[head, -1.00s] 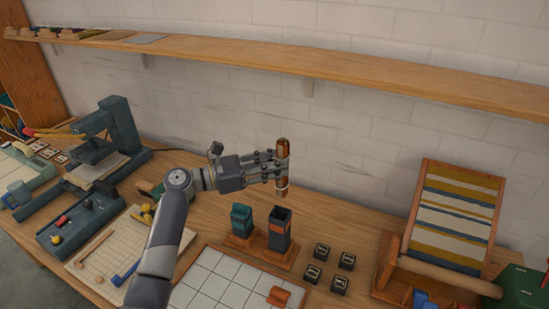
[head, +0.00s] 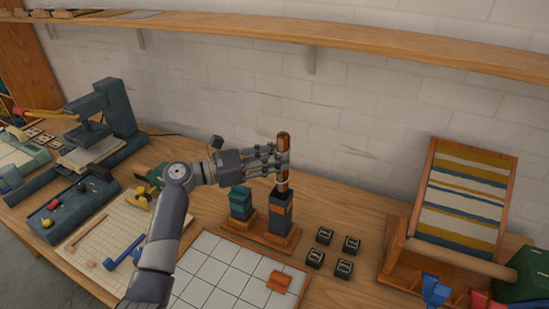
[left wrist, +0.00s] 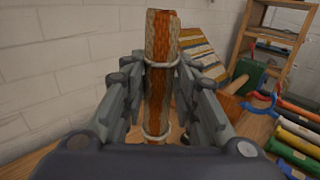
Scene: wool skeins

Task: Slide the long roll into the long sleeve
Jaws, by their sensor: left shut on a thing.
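The long roll (head: 283,143), brown and orange, stands upright in my left gripper (head: 283,163), which is shut on it. In the left wrist view the roll (left wrist: 159,50) runs between the fingers, with pale bands around it. The long sleeve (head: 279,218) is a dark upright square tube with an orange band, standing on a wooden base. My right gripper is not in view.
A shorter teal sleeve (head: 241,203) stands just left of the long one. Several small black blocks (head: 325,236) lie to the right. A white gridded board (head: 220,275) with an orange piece (head: 279,282) lies in front. A loom with striped cloth (head: 463,205) stands at the right.

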